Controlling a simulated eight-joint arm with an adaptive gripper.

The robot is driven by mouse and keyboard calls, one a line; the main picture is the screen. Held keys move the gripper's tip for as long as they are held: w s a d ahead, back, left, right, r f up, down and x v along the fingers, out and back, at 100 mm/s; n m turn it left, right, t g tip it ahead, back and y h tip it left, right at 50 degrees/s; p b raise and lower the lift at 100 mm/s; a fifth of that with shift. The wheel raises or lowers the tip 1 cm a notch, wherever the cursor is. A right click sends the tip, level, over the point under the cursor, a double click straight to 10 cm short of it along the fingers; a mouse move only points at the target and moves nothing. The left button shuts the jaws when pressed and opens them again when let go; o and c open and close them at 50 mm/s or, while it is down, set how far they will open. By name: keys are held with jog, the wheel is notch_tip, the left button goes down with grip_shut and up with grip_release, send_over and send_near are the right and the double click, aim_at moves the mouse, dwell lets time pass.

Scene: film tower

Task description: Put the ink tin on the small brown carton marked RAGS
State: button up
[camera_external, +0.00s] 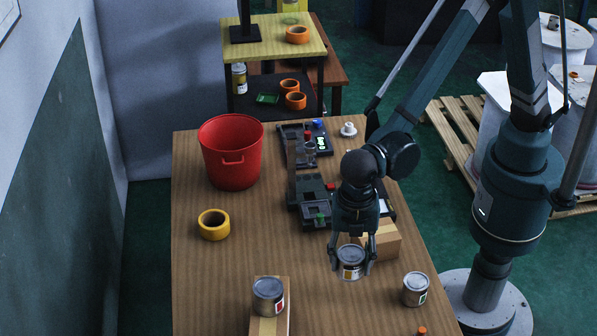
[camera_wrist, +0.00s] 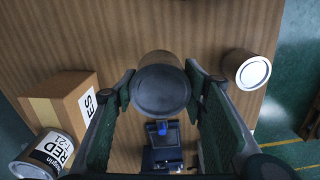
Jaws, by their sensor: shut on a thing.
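My gripper (camera_external: 352,262) is shut on a grey tin with a yellow mark (camera_external: 350,256); its dark round end (camera_wrist: 160,88) shows between the fingers in the wrist view. A red-marked tin (camera_external: 268,297) appears to stand on the front brown carton (camera_external: 266,328). Another brown carton (camera_external: 390,240) is just behind my gripper, partly hidden. A green-marked tin (camera_external: 415,290) stands to the right. The wrist view shows a carton (camera_wrist: 62,100) with partly hidden lettering and a tin reading RED (camera_wrist: 45,155). I cannot read RAGS on either carton.
A small orange object (camera_external: 422,331) is at the front right. Bare wood lies between the tape roll and the front carton.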

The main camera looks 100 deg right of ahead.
jog(key=shift+s+d+r, duration=0.1)
jog(key=s+d+r+m+p, duration=0.2)
jog(key=s+d+r+m, duration=0.1)
jog(key=d, duration=0.5)
jog(key=s+d+r+m+p, duration=0.2)
jog(key=s+d+r+p, duration=0.1)
jog(key=s+d+r, duration=0.2)
jog(key=s+d, duration=0.2)
jog(key=s, duration=0.1)
jog(key=shift+s+d+m, duration=0.3)
jog(key=shift+d+m, duration=0.05)
jog(key=shift+m, duration=0.05)
jog(key=shift+f, duration=2.85)
jog(key=shift+f+b, duration=0.1)
jog(key=shift+b, duration=0.2)
jog(key=shift+f, duration=2)
jog(key=shift+f+b, duration=0.15)
jog(key=shift+b, duration=0.2)
